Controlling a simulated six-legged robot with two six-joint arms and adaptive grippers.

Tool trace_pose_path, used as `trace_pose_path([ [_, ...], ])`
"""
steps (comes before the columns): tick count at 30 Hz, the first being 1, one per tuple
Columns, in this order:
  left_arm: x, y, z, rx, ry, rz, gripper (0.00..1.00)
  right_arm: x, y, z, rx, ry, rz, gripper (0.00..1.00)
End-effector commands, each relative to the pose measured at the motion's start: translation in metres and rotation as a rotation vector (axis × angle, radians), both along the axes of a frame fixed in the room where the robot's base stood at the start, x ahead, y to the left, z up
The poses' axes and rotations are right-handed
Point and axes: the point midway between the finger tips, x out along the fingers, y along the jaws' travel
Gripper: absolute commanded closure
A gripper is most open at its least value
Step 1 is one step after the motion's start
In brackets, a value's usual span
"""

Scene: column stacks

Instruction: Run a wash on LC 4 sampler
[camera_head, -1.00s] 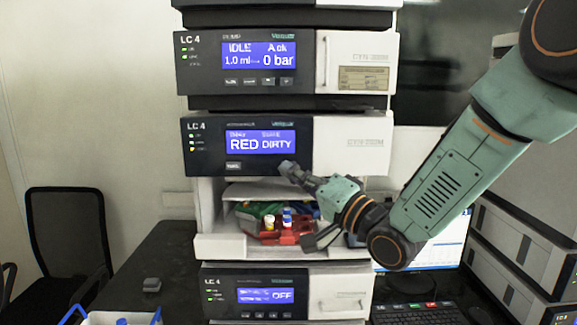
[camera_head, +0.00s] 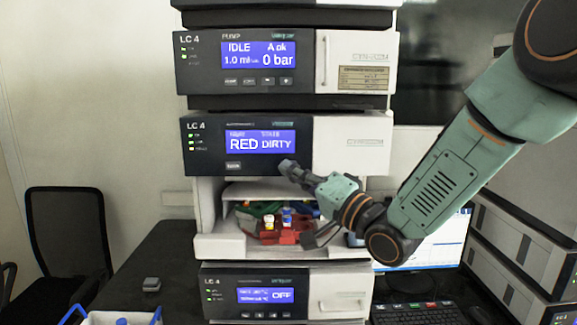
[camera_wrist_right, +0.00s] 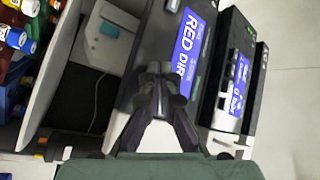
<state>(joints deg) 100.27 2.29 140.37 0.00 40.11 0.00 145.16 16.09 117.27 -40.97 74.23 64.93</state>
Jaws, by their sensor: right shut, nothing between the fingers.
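The LC 4 sampler (camera_head: 350,143) is the second module from the top of the stack. Its blue screen (camera_head: 260,142) reads RED and DIRTY, and one small button (camera_head: 233,166) sits below the screen at the left. Its open bay below holds a red tray (camera_head: 287,236) with vials, one with a yellow-white look and one with a blue cap. My right gripper (camera_head: 287,167) is shut and empty, its tips just below the screen, right of the button. In the right wrist view the shut fingers (camera_wrist_right: 153,72) point at the sampler's dark front beside the screen (camera_wrist_right: 186,48). My left gripper is not in view.
The LC 4 pump (camera_head: 258,62) above reads IDLE and 0 bar. A lower LC 4 module (camera_head: 265,296) reads OFF. A monitor (camera_head: 440,250) and keyboard (camera_head: 420,312) stand at right. A blue-handled container (camera_head: 118,318) is at lower left, with dark bench around it.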

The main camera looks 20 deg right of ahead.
Motion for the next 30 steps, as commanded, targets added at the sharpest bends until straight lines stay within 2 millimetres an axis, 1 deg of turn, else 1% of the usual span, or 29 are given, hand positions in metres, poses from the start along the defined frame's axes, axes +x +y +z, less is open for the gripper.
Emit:
trace_pose_path([
  [10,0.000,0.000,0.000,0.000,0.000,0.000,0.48,0.004,-0.001,0.000,0.000,0.000,0.000,1.00],
  [20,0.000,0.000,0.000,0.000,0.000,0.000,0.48,0.003,-0.001,0.000,0.000,0.000,-0.001,1.00],
  [30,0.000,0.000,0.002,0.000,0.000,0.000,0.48,-0.011,0.002,0.001,0.000,0.000,-0.001,1.00],
])
